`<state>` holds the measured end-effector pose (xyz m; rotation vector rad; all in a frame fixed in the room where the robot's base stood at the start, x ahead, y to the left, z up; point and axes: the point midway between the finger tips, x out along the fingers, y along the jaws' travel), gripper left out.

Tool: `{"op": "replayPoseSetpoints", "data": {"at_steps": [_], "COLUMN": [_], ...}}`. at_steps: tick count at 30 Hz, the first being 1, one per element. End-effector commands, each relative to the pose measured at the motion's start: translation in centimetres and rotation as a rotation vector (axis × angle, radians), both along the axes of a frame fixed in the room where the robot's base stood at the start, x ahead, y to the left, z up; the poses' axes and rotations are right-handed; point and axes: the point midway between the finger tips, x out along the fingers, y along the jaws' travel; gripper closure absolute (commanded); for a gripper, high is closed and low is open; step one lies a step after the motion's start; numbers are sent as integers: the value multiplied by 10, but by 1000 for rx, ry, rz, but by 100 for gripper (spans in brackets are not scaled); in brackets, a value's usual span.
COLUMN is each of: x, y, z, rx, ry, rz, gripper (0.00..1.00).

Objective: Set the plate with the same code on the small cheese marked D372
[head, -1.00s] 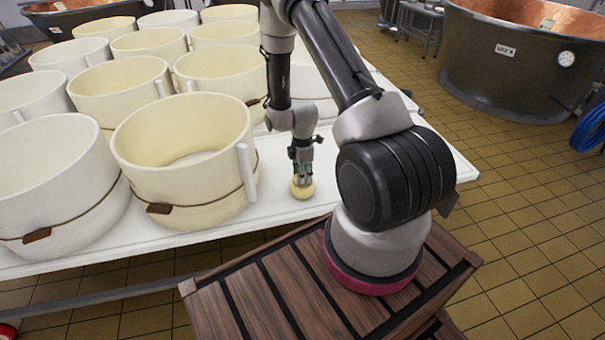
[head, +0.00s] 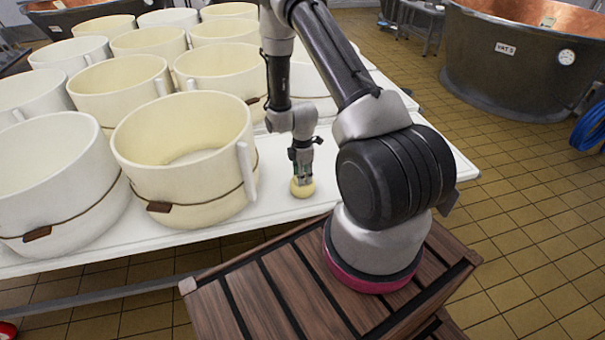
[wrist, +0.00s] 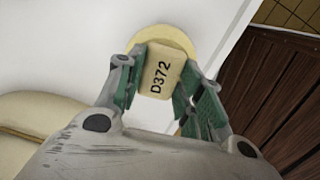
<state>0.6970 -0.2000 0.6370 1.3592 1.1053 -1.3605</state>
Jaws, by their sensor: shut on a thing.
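In the wrist view my gripper (wrist: 160,90) is shut on a small pale plate (wrist: 160,76) that reads D372. The plate lies over a small round yellow cheese (wrist: 175,36); I cannot tell whether they touch. In the head view the cheese (head: 302,188) sits on the white table near its front edge, with my gripper (head: 302,176) right above it, pointing down. The plate is hard to make out there. Any mark on the cheese itself is hidden.
Several large cream and white moulds (head: 185,165) fill the table (head: 270,215) left of and behind the cheese. A wooden slatted platform (head: 235,300) is in front. Table space around the cheese is clear.

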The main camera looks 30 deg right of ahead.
Motion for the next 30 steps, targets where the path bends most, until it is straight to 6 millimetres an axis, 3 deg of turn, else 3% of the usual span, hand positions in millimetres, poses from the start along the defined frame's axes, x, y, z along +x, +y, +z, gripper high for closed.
{"op": "replayPoseSetpoints", "data": {"at_steps": [7,8,12,23,30], "x": [0,0,0,1,2], "y": [0,0,0,0,0], "z": [-1,-1,-1,4,47], "rx": [0,0,0,0,-1], "ry": [0,0,-1,-2,-5], "rz": [0,0,0,0,0], "gripper": [87,60,38,38,38]}}
